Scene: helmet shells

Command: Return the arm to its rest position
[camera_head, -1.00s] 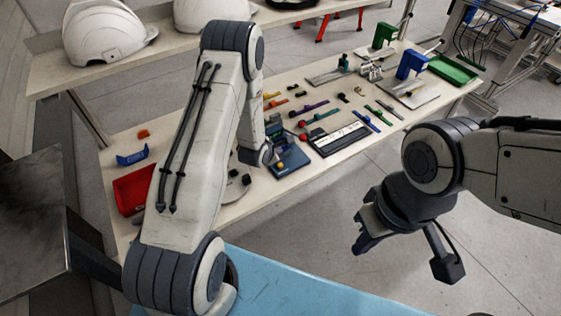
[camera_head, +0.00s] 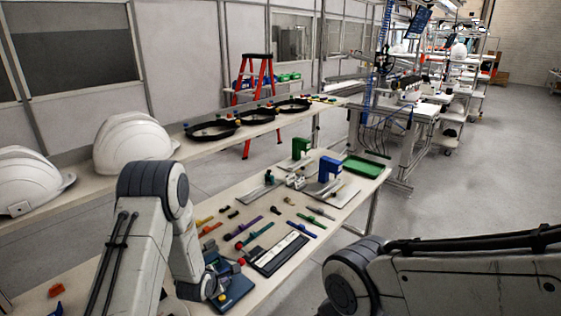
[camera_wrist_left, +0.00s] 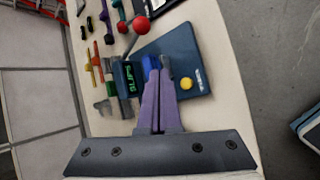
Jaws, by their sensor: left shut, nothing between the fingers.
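My left arm (camera_head: 150,235) reaches in from the left over the near bench in the head view. My left gripper shows in the left wrist view as two purple fingers (camera_wrist_left: 158,85) pressed together with nothing between them. Their tips appear over or close to a dark blue device (camera_wrist_left: 180,55) with a yellow button, a small display and a red ball-ended lever. The same device (camera_head: 232,292) stands beside my left wrist in the head view. I cannot tell whether the fingertips touch it. My right arm (camera_head: 450,275) crosses the lower right; its gripper is out of view.
The bench holds several coloured tools, a black-and-white case (camera_head: 278,254), green (camera_head: 301,149) and blue (camera_head: 329,170) devices and a green tray (camera_head: 365,167). A shelf behind carries white helmets (camera_head: 133,143) and black rings (camera_head: 211,131). The floor at right is open.

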